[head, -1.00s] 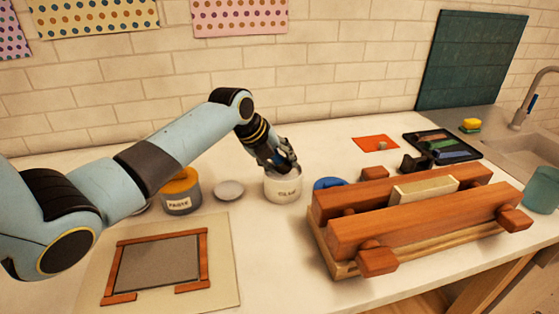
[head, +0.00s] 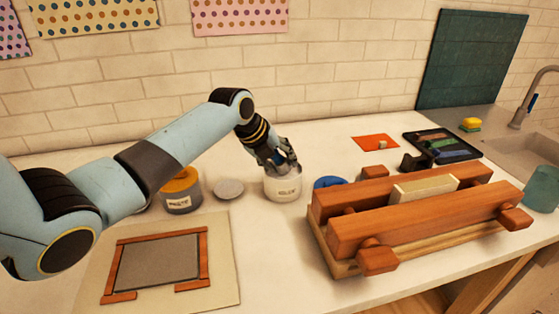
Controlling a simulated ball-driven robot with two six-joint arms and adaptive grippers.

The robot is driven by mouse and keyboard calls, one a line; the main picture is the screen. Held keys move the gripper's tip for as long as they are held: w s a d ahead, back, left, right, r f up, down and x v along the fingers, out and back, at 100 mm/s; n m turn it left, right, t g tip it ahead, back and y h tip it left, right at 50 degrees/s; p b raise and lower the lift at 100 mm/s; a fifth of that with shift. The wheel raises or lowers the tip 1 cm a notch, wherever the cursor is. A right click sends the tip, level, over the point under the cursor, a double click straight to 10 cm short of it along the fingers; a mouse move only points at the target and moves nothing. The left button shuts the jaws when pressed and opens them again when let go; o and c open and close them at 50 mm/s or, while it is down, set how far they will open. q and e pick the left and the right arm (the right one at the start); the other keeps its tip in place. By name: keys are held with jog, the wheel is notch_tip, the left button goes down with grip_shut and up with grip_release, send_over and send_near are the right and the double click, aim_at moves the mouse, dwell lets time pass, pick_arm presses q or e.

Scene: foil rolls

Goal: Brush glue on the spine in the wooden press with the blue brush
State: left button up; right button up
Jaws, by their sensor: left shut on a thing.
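The wooden press (head: 415,228) stands on the right of the counter. The pale book block (head: 424,190) sits clamped between its two beams, spine side up. The white glue pot (head: 283,185), labelled GLUE, stands left of the press. My left gripper (head: 284,163) is over the pot's mouth, shut on the blue brush (head: 280,157). Only a bit of blue shows between the fingers; the bristle end is hidden at the pot. My right gripper is not in view.
A blue lid (head: 329,183) lies between pot and press. A paste pot (head: 181,192) and a grey lid (head: 229,188) are to the left. A board with a wooden frame (head: 158,262) lies in front. A dark tray (head: 442,147) and an orange sheet (head: 375,142) lie behind the press.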

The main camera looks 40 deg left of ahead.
aim_at(279, 151)
pick_arm(q)
notch_tip(279, 151, up, 7)
jog(key=p, duration=0.6)
dwell(0.3)
dwell(0.4)
